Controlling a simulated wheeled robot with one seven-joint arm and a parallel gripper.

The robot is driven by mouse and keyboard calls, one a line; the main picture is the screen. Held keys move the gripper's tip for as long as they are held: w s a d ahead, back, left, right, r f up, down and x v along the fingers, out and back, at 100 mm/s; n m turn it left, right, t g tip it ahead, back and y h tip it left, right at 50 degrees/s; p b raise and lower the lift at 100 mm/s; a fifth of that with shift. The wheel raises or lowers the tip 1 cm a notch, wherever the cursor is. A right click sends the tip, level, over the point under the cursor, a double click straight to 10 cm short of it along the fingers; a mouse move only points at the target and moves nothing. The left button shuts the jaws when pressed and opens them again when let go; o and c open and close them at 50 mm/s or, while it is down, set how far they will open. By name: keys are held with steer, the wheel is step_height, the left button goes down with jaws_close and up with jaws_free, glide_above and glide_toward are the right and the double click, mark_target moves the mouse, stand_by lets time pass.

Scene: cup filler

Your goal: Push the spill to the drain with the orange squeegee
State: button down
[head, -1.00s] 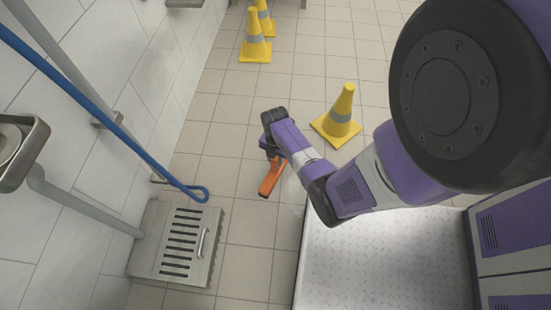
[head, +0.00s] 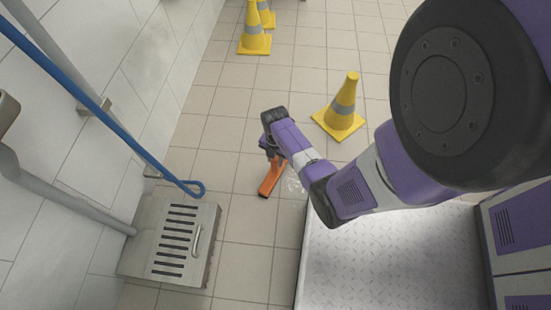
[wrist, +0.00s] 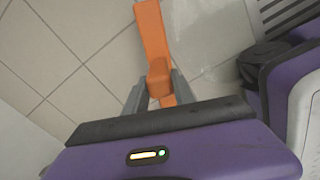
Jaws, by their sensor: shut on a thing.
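The orange squeegee (head: 271,178) is held low at the floor, left of my platform; it also shows in the wrist view (wrist: 154,40). My gripper (head: 272,153) is shut on it, with the two grey fingers either side of its orange grip block in the wrist view (wrist: 160,92). The spill (head: 294,184) shows as a faint, pale, glossy patch on the tiles just right of the squeegee, partly hidden by my arm. The drain (head: 172,240) is a metal box with a slotted grate and a handle, at lower left, apart from the squeegee.
A blue hose or rod (head: 110,120) slopes along the left wall, ending in a loop above the drain's back edge. A yellow cone (head: 341,110) stands right of my gripper, with others (head: 254,35) farther back. Bare tiles lie between squeegee and drain.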

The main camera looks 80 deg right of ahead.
steer(key=shift+f+b, duration=0.45)
steer(key=shift+f, duration=0.3)
steer(key=shift+s+r, duration=0.1)
stand_by(0.3)
steer(key=s+p, duration=0.6)
steer(key=s, duration=1.2)
steer(key=shift+a, duration=0.3)
stand_by(1.2)
steer(key=shift+w, duration=0.1)
stand_by(1.6)
step_height(320, 180, up, 7)
steer(key=p, duration=0.7)
steer(key=shift+w+r, duration=0.1)
stand_by(0.4)
